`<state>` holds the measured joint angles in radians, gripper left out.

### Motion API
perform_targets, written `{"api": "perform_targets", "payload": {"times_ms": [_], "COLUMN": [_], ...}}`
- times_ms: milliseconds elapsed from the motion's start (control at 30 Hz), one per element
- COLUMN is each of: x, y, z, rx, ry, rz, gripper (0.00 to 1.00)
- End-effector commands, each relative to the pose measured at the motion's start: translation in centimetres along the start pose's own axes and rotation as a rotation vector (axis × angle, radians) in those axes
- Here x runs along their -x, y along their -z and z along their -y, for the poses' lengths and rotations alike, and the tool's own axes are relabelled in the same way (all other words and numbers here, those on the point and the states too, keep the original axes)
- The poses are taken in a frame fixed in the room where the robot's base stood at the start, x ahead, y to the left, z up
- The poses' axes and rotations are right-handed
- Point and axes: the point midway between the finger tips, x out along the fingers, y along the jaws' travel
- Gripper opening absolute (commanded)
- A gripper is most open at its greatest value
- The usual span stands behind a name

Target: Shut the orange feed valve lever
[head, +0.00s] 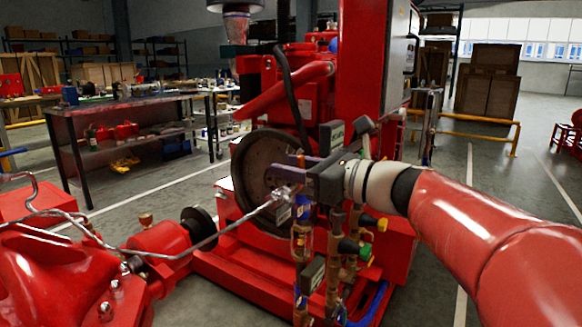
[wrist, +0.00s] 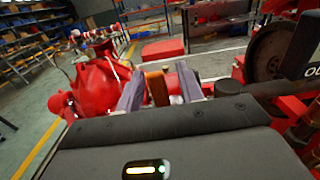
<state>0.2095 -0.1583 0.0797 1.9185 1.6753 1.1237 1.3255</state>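My gripper (head: 286,168) reaches in from the right in the head view, beside the pipework in front of the large dark wheel. In the wrist view my gripper's two grey fingers (wrist: 160,88) stand apart. An orange, upright piece (wrist: 157,88), which looks like the feed valve lever, shows between them. It is nearer the left finger, and a gap shows on its right. I cannot tell whether either finger touches it. In the head view I cannot make out the orange lever clearly; my gripper and the fittings crowd that spot.
Brass fittings and valves (head: 335,258) hang below my gripper. A thin metal pipe (head: 215,238) runs left to the red pump (head: 60,270). The dark wheel (head: 262,172) and the red engine frame stand close behind.

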Motion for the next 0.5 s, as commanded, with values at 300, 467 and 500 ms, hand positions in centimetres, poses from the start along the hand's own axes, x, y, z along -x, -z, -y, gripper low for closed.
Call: {"api": "perform_targets", "payload": {"times_ms": [300,467,500], "x": [5.1,6.9,7.2], "y": [0.1,0.1,0.1], "z": [0.0,0.0,0.0], "rx": [0.001,-0.001,-0.001], "ry": [0.003,0.002,0.001], "rz": [0.001,-0.001,-0.001], "gripper": [0.37,0.37,0.37]}}
